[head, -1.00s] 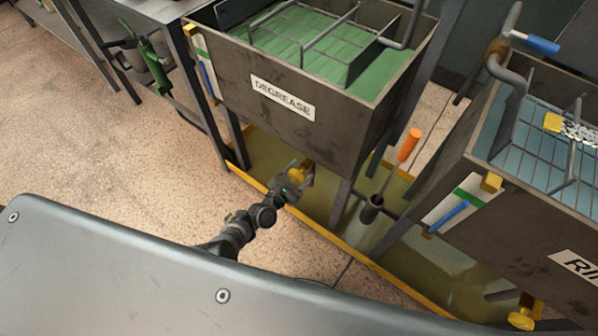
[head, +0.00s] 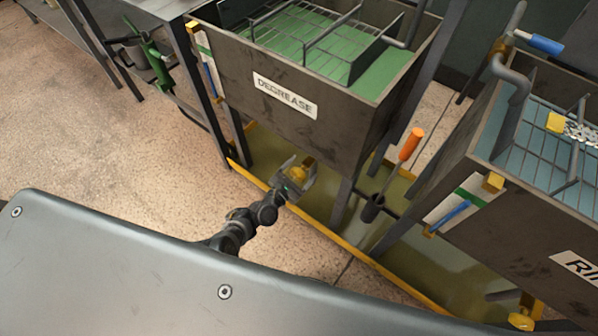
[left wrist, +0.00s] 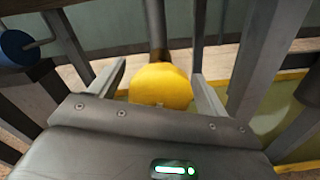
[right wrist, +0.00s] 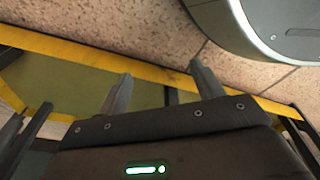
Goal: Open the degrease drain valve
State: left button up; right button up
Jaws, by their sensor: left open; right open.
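The degrease tank (head: 330,125) stands on legs and holds green liquid, with a "DEGREASE" label on its front. Its yellow drain valve knob (head: 298,173) sits low under the tank. My left gripper (head: 300,176) is open at the knob. In the left wrist view the yellow knob (left wrist: 160,86) lies between the two spread fingers, with gaps showing beside it; I cannot tell if either finger touches it. My right gripper (right wrist: 160,85) is open and empty in the right wrist view, above the yellow-edged floor tray; it does not show in the head view.
A yellow-edged tray (head: 345,244) lies under the tanks. An orange-handled tool (head: 411,145) stands in a holder beside the degrease tank. The rinse tank (head: 520,225) is at right with its own yellow knob (head: 521,322). Tank legs stand close around my left gripper.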

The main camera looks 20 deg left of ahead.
pick_arm(q)
jog(key=shift+s+a, duration=0.1)
jog(key=shift+s, duration=0.15)
jog(key=p+v, duration=0.2)
jog(key=v, duration=0.8)
jog(key=shift+s, duration=0.15)
pick_arm(e)
jog(key=s+d+f, duration=0.3)
jog(key=s+f, duration=0.1)
jog(key=s, duration=0.2)
jog(key=shift+s+d+f, duration=0.15)
jog(key=shift+f, duration=0.1)
